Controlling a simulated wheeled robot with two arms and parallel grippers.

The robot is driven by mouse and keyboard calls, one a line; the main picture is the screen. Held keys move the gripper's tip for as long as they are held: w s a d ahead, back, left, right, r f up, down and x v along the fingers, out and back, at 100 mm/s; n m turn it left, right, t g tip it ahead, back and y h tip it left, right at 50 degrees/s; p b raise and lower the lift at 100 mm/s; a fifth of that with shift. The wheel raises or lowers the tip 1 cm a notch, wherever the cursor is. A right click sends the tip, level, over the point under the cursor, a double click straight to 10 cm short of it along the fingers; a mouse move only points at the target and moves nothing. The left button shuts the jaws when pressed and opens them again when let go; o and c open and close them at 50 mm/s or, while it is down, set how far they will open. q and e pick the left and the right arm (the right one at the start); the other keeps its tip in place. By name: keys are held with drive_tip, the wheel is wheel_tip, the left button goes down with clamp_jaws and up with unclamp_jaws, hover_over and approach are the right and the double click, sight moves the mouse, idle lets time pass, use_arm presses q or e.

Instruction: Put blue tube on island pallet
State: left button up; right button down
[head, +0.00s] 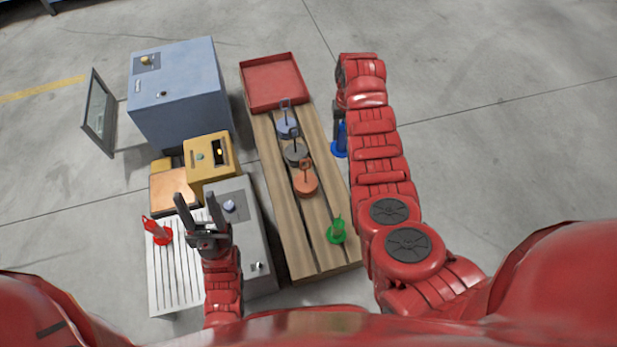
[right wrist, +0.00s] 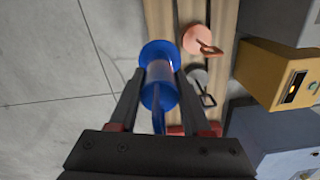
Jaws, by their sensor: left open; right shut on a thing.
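The blue tube (head: 340,141) has a round base and shows just left of my right arm in the head view. In the right wrist view the blue tube (right wrist: 159,85) sits between the two fingers of my right gripper (right wrist: 157,88), which is shut on it. In the head view the right gripper (head: 340,118) is partly hidden by its arm. The wooden slatted pallet (head: 285,215) lies left of the tube. My left gripper (head: 202,215) is open and empty above the grey ribbed-top unit. The tube appears beside the pallet's right edge; its height is unclear.
Floor on the right is clear.

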drive_tip(key=shift+s+a+f+b, duration=0.65)
drive_tip(key=shift+s+f, duration=0.85)
drive_tip(key=shift+f, duration=2.35)
drive_tip(key=shift+s+a+f+b, duration=0.65)
drive_tip(key=shift+s+f, duration=0.8)
drive_tip(key=shift+f, duration=2.4)
drive_tip(key=shift+s+a+f+b, duration=0.65)
drive_tip(key=shift+s+f, duration=0.85)
drive_tip(key=shift+f, duration=2.35)
drive_tip(key=shift+f, duration=0.15)
drive_tip(key=shift+c, duration=1.8)
unclamp_jaws()
